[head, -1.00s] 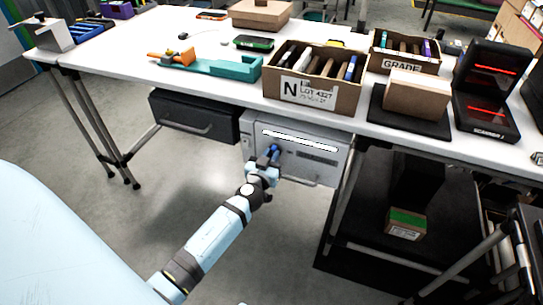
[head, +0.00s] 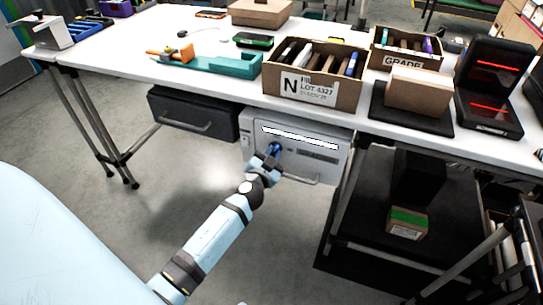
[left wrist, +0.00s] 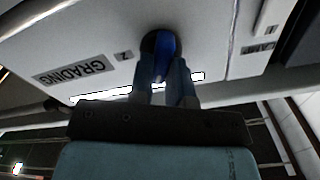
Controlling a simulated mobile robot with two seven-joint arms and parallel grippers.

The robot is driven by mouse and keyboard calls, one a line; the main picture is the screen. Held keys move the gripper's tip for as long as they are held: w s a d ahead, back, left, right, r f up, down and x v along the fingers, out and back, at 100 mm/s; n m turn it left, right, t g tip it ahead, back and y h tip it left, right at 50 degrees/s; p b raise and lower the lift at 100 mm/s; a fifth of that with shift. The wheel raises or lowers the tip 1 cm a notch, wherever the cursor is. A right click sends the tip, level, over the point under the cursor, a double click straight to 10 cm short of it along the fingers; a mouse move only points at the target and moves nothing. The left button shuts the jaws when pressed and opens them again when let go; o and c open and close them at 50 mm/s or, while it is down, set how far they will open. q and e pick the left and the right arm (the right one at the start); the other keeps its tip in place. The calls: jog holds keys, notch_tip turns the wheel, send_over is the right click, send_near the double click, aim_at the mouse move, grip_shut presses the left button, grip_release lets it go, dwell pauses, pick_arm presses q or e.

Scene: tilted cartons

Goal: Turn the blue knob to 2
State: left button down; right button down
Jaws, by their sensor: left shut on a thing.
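The blue knob (head: 276,147) is on the front of a grey unit (head: 320,164) under the table. In the left wrist view the knob (left wrist: 165,46) sits in a dark round base, between my two fingers. My left gripper (head: 271,155) is shut on the knob, and its fingers (left wrist: 166,75) hide part of it. A small label (left wrist: 123,55) that may read 2 is beside the knob, and a larger label (left wrist: 77,69) reads GRADING, upside down in this view. The knob's exact pointing direction is hard to tell. My right gripper is not in view.
A white light strip (head: 300,138) runs along the unit's front, with a bar handle (head: 300,180) below. A dark drawer (head: 192,113) hangs to the left. The white tabletop (head: 135,60) above holds cartons and a scanner (head: 487,115). Open floor lies below the unit.

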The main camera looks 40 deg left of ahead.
pick_arm(q)
jog(key=m, duration=0.2)
jog(key=shift+m, duration=0.4)
jog(key=m, duration=0.2)
jog(key=shift+d+m, duration=0.1)
jog(key=shift+m, duration=0.3)
jog(key=shift+f+m+b, duration=0.1)
jog(key=shift+m+b, duration=0.2)
jog(key=shift+m, duration=0.5)
jog(key=m, duration=0.2)
jog(key=shift+m, duration=1.6)
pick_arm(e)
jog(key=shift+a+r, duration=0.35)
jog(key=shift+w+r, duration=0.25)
pick_arm(q)
jog(key=c, duration=1.1)
grip_release()
jog(key=shift+w+f, duration=0.1)
